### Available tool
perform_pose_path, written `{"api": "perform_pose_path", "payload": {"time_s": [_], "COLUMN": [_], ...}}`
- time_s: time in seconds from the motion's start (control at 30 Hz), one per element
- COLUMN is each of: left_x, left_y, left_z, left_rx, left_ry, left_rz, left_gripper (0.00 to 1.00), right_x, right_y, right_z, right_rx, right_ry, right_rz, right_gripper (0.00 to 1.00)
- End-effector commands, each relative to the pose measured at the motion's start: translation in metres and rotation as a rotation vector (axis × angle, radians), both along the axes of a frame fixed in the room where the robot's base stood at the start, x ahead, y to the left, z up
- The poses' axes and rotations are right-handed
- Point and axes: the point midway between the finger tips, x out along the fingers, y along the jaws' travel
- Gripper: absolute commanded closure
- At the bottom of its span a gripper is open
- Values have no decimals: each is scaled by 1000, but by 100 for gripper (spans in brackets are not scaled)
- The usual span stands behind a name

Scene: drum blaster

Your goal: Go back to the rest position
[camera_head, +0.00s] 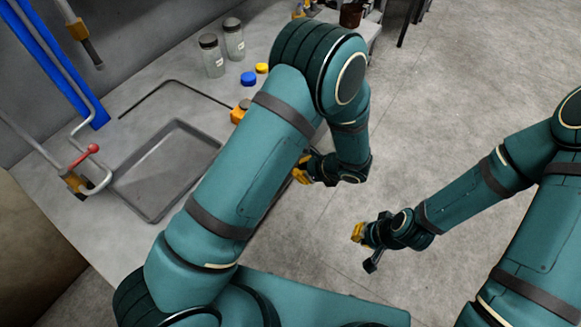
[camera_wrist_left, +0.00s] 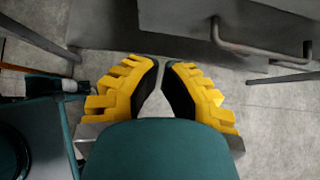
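My left gripper (camera_head: 301,170) shows in the camera_head view past the edge of the worktable, over the floor, partly hidden by my arm. In the left wrist view its two yellow fingers with black pads (camera_wrist_left: 161,66) lean toward each other. A narrow gap stays between the tips and nothing is held. My right gripper (camera_head: 360,246) is small in the camera_head view, over the bare floor to the right. No object shows in it, and its finger gap is too small to judge.
The worktable holds a grey tray (camera_head: 157,178), two glass jars (camera_head: 212,62) (camera_head: 234,45), a blue cap (camera_head: 248,78) and a yellow cap (camera_head: 262,68). A red-handled valve (camera_head: 84,155) and blue pipe (camera_head: 55,66) stand at left. The floor (camera_head: 450,90) at right is clear.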

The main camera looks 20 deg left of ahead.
Motion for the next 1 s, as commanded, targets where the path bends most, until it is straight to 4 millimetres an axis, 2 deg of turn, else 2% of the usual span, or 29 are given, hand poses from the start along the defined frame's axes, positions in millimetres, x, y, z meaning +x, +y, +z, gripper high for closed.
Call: {"api": "perform_pose_path", "payload": {"time_s": [0.03, 0.2, 0.57, 0.67, 0.77, 0.9, 1.0], "left_x": [-2, -5, -9, -28, -65, -121, -143], "left_y": [-6, -17, -18, -11, -7, -17, -30], "left_z": [7, 18, 17, 3, -21, -44, -48], "left_rx": [-1, -1, -14, -94, -261, -560, -747], "left_ry": [-1, -1, 8, 48, 111, 158, 125], "left_rz": [-1, 0, 15, 100, 293, 702, 1021], "left_gripper": [100, 100, 100, 100, 100, 100, 100], "right_x": [-1, -1, -2, -2, -2, -2, -2], "right_y": [0, 0, 0, 0, 0, 0, 0], "right_z": [3, 5, 5, 6, 5, 6, 6], "right_rx": [0, 0, 0, 0, 0, 0, 0], "right_ry": [2, 4, 5, 5, 5, 5, 5], "right_rz": [0, -1, -1, -1, -1, -1, -1], "right_gripper": [100, 100, 100, 100, 100, 100, 100]}}
